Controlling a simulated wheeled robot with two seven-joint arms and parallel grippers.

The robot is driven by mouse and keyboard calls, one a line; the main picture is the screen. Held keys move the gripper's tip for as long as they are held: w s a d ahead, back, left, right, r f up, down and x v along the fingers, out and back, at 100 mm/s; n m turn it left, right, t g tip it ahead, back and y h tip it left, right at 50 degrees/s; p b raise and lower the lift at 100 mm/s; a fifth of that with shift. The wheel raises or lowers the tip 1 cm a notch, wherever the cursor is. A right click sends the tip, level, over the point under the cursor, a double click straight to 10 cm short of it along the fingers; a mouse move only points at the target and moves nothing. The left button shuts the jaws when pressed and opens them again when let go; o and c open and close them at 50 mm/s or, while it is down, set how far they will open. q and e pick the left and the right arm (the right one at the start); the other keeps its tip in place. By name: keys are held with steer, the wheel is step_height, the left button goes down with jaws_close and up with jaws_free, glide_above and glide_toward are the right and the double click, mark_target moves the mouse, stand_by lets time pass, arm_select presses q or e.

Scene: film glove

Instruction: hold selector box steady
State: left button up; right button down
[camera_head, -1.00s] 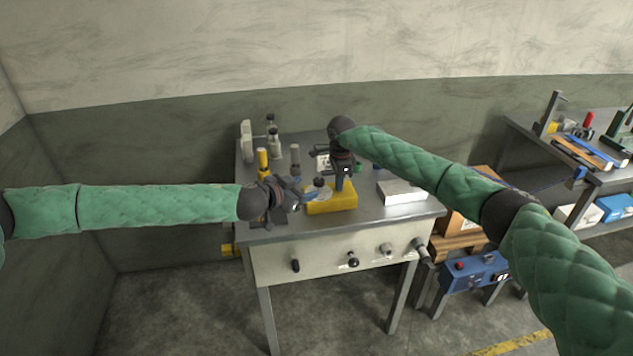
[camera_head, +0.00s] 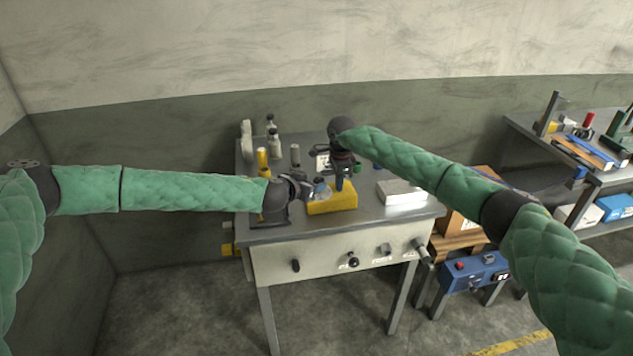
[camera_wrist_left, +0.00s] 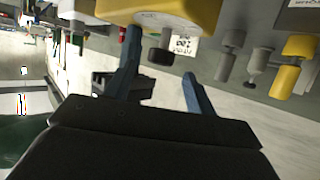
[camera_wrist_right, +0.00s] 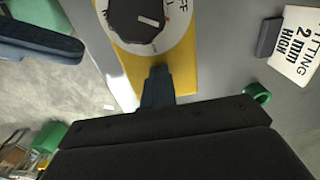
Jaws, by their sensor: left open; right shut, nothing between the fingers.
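The selector box is a yellow block (camera_head: 345,203) near the front middle of the grey workbench. In the right wrist view its yellow top (camera_wrist_right: 185,72) carries a white dial plate with a black knob (camera_wrist_right: 137,18). My right gripper (camera_head: 339,184) is shut and points down over the box; its blue tips (camera_wrist_right: 158,70) overlap the yellow top, and I cannot tell if they touch. My left gripper (camera_head: 312,190) is open at the box's left side. In the left wrist view one finger of the left gripper (camera_wrist_left: 160,53) overlaps the box's edge (camera_wrist_left: 190,10); contact is unclear.
A white block (camera_head: 400,192) lies right of the box. Yellow and grey cylinders (camera_head: 262,160) stand at the back left. A "fitting 2 mm high" card (camera_wrist_right: 298,45) and a green ring (camera_wrist_right: 257,93) lie near the box. Knobs line the bench front (camera_head: 330,258).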

mark_target(318, 181)
arm_select(q)
steer(key=shift+x, duration=1.8)
steer(key=c, duration=1)
